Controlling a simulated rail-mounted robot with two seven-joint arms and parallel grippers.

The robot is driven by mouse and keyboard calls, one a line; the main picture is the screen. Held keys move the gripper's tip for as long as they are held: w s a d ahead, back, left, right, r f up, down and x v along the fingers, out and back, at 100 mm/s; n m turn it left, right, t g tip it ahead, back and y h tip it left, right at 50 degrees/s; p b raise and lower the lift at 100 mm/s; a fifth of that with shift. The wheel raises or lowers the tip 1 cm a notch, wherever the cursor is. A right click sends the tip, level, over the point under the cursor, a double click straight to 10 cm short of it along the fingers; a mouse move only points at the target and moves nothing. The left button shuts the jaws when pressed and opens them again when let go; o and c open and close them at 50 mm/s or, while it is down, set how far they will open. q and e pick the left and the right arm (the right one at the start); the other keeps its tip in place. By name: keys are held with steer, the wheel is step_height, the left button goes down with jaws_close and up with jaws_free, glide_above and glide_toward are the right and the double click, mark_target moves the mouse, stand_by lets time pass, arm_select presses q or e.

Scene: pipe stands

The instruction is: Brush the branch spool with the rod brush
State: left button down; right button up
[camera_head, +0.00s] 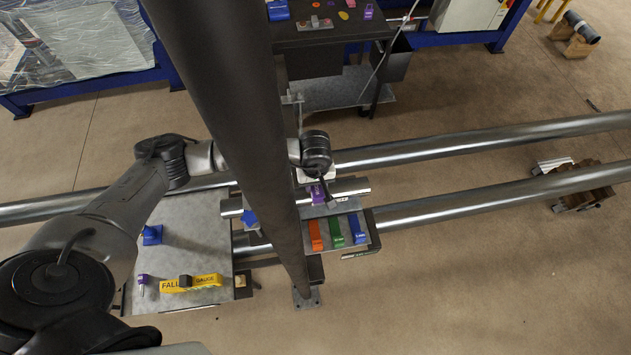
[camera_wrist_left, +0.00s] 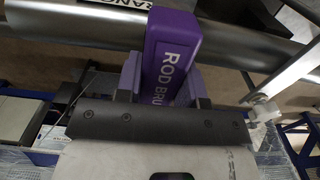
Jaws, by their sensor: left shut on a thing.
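The rod brush (camera_wrist_left: 172,50) is purple with white lettering and stands between my left gripper's fingers in the left wrist view. In the head view it shows as a small purple piece (camera_head: 318,194) below my left gripper (camera_head: 322,186), which is shut on it. The branch spool (camera_head: 347,188) is a short bright metal pipe right at the brush. In the left wrist view the spool (camera_wrist_left: 90,33) passes behind the brush, with a partly cut-off label. Whether the brush touches it I cannot tell. My right gripper is not in view.
A thick dark post (camera_head: 235,110) hides part of the spool. A tray (camera_head: 371,232) holds orange, green and blue blocks.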

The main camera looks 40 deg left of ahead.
arm_select(q)
steer(key=shift+f+b, duration=0.3)
steer(key=shift+f, duration=0.05)
steer(key=shift+s, duration=0.1)
